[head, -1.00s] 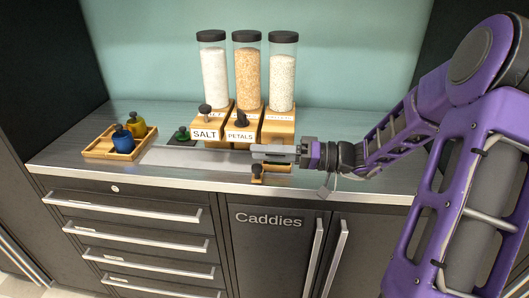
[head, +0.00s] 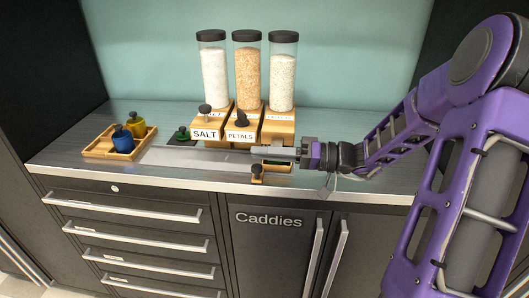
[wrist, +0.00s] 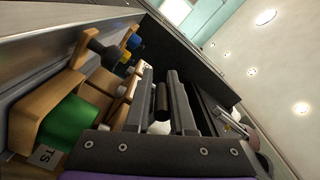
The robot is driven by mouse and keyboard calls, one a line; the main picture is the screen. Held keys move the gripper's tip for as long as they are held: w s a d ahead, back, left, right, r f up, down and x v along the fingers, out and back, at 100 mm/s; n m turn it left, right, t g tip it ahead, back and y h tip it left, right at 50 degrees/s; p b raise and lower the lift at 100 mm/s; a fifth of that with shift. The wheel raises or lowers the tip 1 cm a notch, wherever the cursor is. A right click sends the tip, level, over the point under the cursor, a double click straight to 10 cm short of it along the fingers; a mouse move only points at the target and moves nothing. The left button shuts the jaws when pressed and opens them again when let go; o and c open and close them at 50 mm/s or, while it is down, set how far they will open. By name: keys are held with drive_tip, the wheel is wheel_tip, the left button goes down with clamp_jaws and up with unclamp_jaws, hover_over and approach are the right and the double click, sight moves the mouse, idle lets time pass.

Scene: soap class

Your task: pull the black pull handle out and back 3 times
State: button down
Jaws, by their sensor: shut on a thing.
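The black pull handle (wrist: 162,98) is a short dark upright cylinder between my fingers in the wrist view. My gripper (head: 262,151) is shut on it, in front of the right-hand dispenser (head: 279,127). In the head view my fingers hide this handle. The middle dispenser, labelled PETALS (head: 240,134), has a dark knob of its own, and the left one, labelled SALT (head: 205,134), has a grey knob. Both knobs stand apart from my gripper.
A small wooden holder (head: 257,179) with a green piece (head: 277,162) sits just below my fingers, near the counter's front edge. A green stamp (head: 183,134) lies beside the dispensers. The front counter at left is clear.

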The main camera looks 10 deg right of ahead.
sight(271, 142)
drive_tip(key=shift+r, duration=0.25)
idle(0.3)
drive_tip(key=w, duration=0.1)
drive_tip(key=w+d, duration=0.1)
drive_tip(key=w, duration=0.1)
drive_tip(key=shift+w+r+b, duration=0.1)
drive_tip(key=shift+b, duration=0.3)
drive_tip(key=c, duration=0.9)
unclamp_jaws()
drive_tip(key=shift+o, duration=0.3)
drive_tip(key=shift+f, duration=0.25)
drive_tip(key=v, duration=1.7)
drive_tip(key=shift+d, duration=0.2)
